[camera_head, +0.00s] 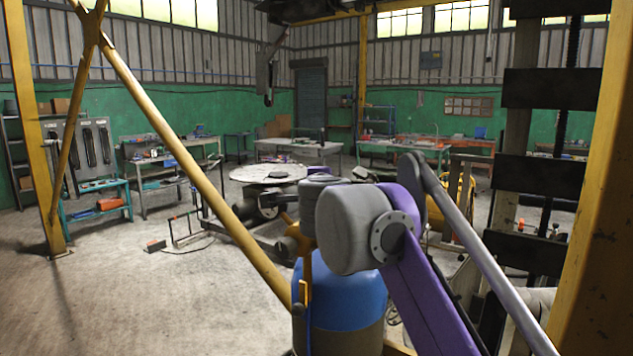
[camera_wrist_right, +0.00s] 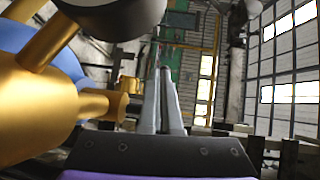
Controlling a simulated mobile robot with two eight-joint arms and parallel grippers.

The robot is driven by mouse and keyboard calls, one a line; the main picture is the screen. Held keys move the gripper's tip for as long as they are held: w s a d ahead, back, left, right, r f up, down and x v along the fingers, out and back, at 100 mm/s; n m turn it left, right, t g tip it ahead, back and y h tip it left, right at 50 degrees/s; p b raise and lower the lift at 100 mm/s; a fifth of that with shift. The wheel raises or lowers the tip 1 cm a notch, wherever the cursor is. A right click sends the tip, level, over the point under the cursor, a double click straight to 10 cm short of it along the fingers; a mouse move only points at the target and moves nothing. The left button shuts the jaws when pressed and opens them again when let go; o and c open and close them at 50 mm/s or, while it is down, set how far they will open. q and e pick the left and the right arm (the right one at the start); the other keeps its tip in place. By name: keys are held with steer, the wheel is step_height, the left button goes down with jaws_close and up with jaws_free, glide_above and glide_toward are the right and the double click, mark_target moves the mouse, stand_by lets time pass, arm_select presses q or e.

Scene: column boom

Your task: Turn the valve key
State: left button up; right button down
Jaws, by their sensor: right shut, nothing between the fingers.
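The gold valve key (camera_head: 297,238) stands above a blue-topped cylinder (camera_head: 345,290) in the head view, partly hidden by my grey and purple right arm. In the right wrist view a large gold hub (camera_wrist_right: 38,112) with stubby spokes fills the left side, with blue behind it. One gold spoke (camera_wrist_right: 102,105) points toward my right gripper (camera_wrist_right: 160,75). Its two grey fingers are together and empty, to the right of that spoke, with a visible gap between. My right gripper is hidden behind the arm in the head view. My left gripper is in neither view.
A yellow diagonal brace (camera_head: 185,160) crosses the left, and a yellow post (camera_head: 595,200) stands close on the right. A round pale table (camera_head: 268,174) is beyond the cylinder. Workbenches line the green wall. The concrete floor at left is mostly clear.

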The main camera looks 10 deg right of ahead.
steer(key=shift+w, duration=0.25)
steer(key=shift+s, duration=0.1)
stand_by(0.5)
